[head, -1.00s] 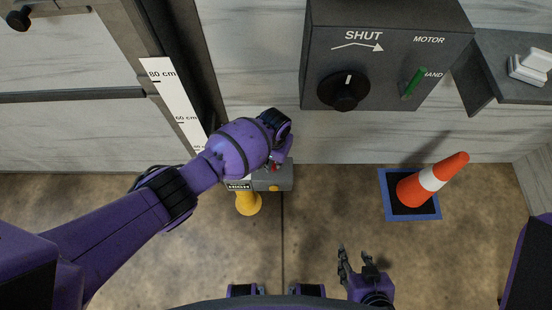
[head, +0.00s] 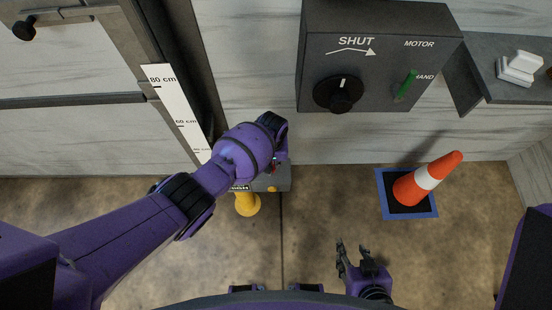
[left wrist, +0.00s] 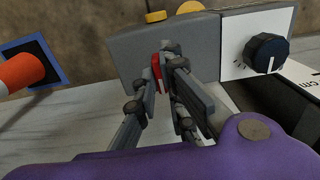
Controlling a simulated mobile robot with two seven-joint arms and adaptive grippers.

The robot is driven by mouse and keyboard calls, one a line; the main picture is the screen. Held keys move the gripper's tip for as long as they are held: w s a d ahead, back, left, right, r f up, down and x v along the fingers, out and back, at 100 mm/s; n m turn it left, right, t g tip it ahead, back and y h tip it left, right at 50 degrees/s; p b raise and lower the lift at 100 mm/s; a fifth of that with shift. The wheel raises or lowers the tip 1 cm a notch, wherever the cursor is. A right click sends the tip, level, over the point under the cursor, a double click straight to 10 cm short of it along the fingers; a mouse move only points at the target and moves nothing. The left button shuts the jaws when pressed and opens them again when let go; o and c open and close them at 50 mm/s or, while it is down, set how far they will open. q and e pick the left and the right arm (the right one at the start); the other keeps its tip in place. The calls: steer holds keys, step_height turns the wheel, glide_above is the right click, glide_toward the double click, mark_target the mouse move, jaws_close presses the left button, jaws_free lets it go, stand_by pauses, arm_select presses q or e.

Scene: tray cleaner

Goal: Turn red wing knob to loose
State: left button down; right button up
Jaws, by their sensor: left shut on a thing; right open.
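The red wing knob (left wrist: 156,71) sits on the face of a low grey box (left wrist: 128,48) in the left wrist view. My left gripper (left wrist: 166,62) is shut on the knob, with a finger on each side of it. In the head view the grey box (head: 282,182) is partly hidden under my left gripper (head: 277,160), and only a speck of red shows there. My right gripper (head: 348,254) is open and empty above the floor, well away from the box.
A black dial (left wrist: 266,54) on a white plate is beside the knob. A yellow part (head: 247,204) is at the box. A grey panel (head: 315,50) marked SHUT hangs above. An orange cone (head: 428,180) stands on a blue-edged mat (head: 384,184) at right. Floor between is clear.

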mark_target(273, 165)
arm_select(q)
steer(key=c, duration=1.8)
jaws_free()
steer(key=shift+c, duration=0.2)
step_height(273, 165, up, 12)
